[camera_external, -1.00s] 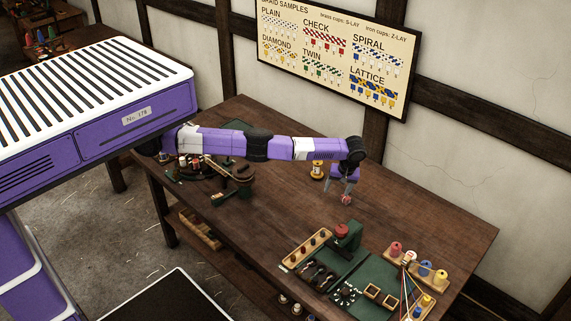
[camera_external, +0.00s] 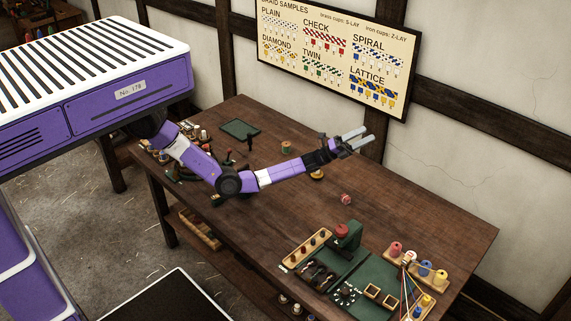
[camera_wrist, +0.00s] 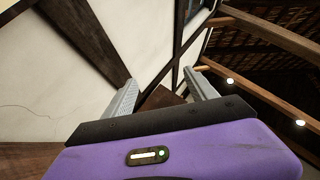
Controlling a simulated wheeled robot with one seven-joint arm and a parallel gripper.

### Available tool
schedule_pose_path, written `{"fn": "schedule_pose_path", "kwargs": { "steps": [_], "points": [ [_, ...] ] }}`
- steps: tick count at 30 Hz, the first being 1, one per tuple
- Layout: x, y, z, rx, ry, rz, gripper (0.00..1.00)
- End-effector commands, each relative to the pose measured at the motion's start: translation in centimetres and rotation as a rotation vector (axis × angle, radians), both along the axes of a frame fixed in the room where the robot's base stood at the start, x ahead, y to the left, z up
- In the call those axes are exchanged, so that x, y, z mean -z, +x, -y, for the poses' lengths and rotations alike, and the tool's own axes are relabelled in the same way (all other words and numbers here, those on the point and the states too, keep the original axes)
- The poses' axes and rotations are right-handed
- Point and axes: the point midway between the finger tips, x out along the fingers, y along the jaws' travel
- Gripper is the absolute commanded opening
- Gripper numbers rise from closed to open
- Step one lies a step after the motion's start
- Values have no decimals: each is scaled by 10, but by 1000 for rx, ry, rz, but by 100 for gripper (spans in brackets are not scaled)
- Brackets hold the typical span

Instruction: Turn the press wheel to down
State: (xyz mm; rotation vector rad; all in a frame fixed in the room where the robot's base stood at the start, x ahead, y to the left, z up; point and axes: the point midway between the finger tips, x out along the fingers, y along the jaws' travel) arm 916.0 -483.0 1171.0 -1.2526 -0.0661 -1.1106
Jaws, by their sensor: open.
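The press stands on the table as a green frame (camera_external: 350,241) with a round red wheel (camera_external: 341,230) on its left side. The wheel is small in this view, and I cannot read its setting. My gripper (camera_external: 367,136) is raised well above the table, up and a little right of the press in the picture, and touches nothing. Its fingers point to the right and slightly up. In the wrist view my gripper (camera_wrist: 165,88) is open, with nothing between the fingers.
A small red-and-white ball-like thing (camera_external: 346,199) lies on the table (camera_external: 420,220) behind the press. A spool rack (camera_external: 425,268) stands right. The table's middle is mostly clear.

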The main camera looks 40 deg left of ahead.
Motion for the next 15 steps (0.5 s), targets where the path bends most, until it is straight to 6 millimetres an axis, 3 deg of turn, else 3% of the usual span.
{"fn": "schedule_pose_path", "kwargs": {
  "steps": [3, 6, 10, 15],
  "points": [
    [53, -54, 48, 28, 312, 69, 66],
    [98, -101, 74, 29, 533, 146, 66],
    [146, -170, 94, 14, 766, 278, 66],
    [178, -253, 103, -21, 925, 452, 66]
  ]
}}
